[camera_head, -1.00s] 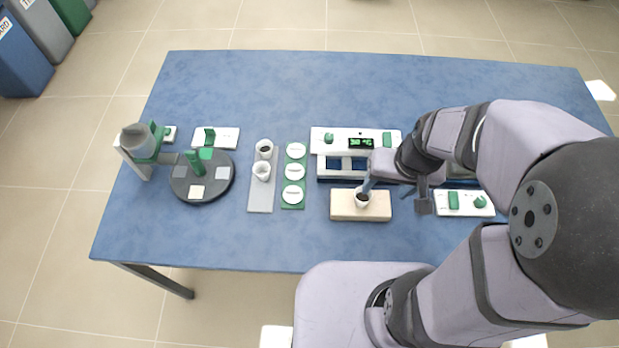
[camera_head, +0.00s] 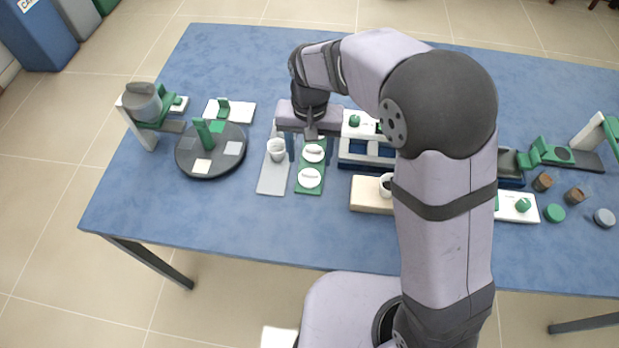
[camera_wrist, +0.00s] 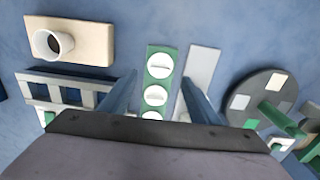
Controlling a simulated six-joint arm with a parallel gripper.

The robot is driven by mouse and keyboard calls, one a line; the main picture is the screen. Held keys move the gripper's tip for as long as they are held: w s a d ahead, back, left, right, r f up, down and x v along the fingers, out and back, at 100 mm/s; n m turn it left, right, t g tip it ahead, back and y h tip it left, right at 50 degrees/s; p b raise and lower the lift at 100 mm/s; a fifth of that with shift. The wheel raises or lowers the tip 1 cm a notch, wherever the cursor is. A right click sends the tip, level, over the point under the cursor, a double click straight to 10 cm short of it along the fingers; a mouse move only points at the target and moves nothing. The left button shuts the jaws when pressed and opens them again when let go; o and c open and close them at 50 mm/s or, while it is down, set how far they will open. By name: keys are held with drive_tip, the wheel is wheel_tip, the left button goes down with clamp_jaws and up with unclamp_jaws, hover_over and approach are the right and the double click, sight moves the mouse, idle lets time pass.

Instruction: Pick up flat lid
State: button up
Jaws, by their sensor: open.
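Round white flat lids with raised grips sit in a row on a narrow green tray (camera_head: 310,190). In the head view I see the middle lid (camera_head: 313,153) and the near lid (camera_head: 308,177); my arm hides the far one. The wrist view shows the near lid (camera_wrist: 159,65), the middle lid (camera_wrist: 155,96) and part of the far lid (camera_wrist: 151,115), cut off by the gripper body. My gripper (camera_wrist: 159,77) is open and empty, pointing down above the tray, its fingers on either side of the lid row. No lid appears touched.
To the right are a beige block (camera_head: 367,196) with a cup (camera_head: 386,184) and a white-and-blue rack (camera_head: 358,150). A dark turntable (camera_head: 190,160) stands further left.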

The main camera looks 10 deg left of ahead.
sight(309, 173)
drive_tip(key=shift+w+f+p, duration=0.1)
drive_tip(key=shift+f+p, duration=1.05)
drive_tip(key=shift+f, duration=2.5)
drive_tip(key=c, duration=1.1)
